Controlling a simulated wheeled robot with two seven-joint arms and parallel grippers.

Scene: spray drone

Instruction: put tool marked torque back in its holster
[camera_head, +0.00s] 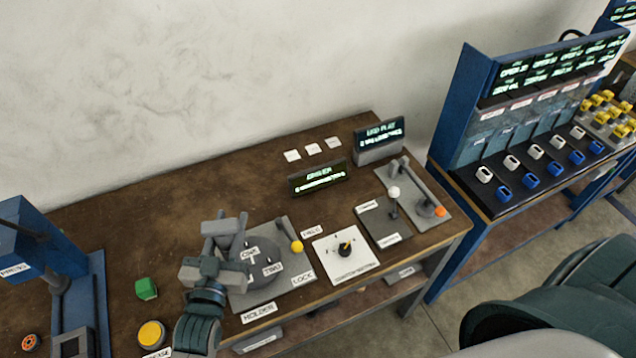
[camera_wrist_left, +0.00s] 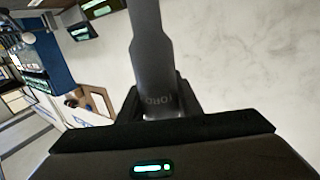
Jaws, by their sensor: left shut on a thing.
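My left gripper (camera_head: 212,262) is over the left part of the holder station. It is shut on a grey tool (camera_head: 226,228), which the left wrist view shows as a long dark grey piece (camera_wrist_left: 152,62) between the two fingers (camera_wrist_left: 156,108). Lettering on it reads "TORQ", partly cut off by the gripper. The holder (camera_head: 299,297) is a grey plate with a round disc (camera_head: 262,284) bearing two small white labels, too small to read surely. The gripper and tool hide its left side. My right gripper is not in view.
A yellow-knobbed lever (camera_head: 296,246) stands by the "FREE" and "LOCK" labels. A green block (camera_head: 146,289) and yellow button (camera_head: 151,333) lie left of my arm. A white dial panel (camera_head: 345,262) is to the right. The table behind the holder is mostly bare.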

